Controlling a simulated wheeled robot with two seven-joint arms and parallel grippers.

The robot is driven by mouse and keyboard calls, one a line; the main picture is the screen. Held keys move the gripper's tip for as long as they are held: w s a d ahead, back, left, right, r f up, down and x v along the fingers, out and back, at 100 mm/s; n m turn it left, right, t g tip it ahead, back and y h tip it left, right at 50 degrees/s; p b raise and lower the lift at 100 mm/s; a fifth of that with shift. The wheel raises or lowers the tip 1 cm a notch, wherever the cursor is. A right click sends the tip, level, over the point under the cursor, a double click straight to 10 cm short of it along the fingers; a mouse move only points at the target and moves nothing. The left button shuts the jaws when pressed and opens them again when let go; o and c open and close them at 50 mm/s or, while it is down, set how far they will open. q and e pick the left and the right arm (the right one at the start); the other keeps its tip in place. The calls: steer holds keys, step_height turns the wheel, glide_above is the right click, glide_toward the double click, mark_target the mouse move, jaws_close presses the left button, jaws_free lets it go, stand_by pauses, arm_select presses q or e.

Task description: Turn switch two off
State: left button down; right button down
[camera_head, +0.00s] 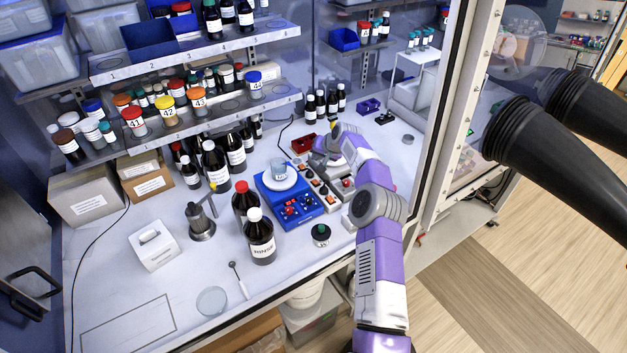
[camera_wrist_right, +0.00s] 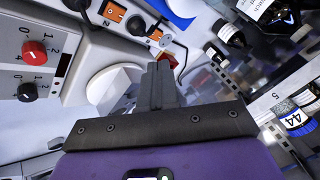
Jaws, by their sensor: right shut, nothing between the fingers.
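A strip of small switches (camera_head: 322,189) with orange and red parts lies on the bench right of the blue stirrer. In the right wrist view, two orange switch modules (camera_wrist_right: 114,11) (camera_wrist_right: 136,25) show at the top, beyond my fingers. My left gripper is not in view.
A grey panel with a red knob (camera_wrist_right: 35,53) and a black knob (camera_wrist_right: 27,92) is close on the left of the wrist view. The blue stirrer (camera_head: 290,208) carries a beaker (camera_head: 278,169). Brown bottles (camera_head: 259,240) stand left.

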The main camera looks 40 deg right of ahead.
steer(key=b, duration=0.6)
glide_above(318, 183)
step_height(318, 183, down, 8)
steer(key=shift+r, duration=0.2)
steer(key=shift+f+b, duration=0.45)
steer(key=shift+f, duration=0.2)
steer(key=shift+s+f, duration=0.1)
stand_by(1.1)
steer(key=shift+f+b, duration=0.3)
steer(key=shift+b, duration=0.1)
steer(key=shift+s+f+b, duration=0.1)
steer(key=shift+f+b, duration=0.25)
stand_by(0.4)
steer(key=shift+r, duration=0.1)
steer(key=shift+r+p, duration=0.5)
steer(key=shift+r, duration=0.15)
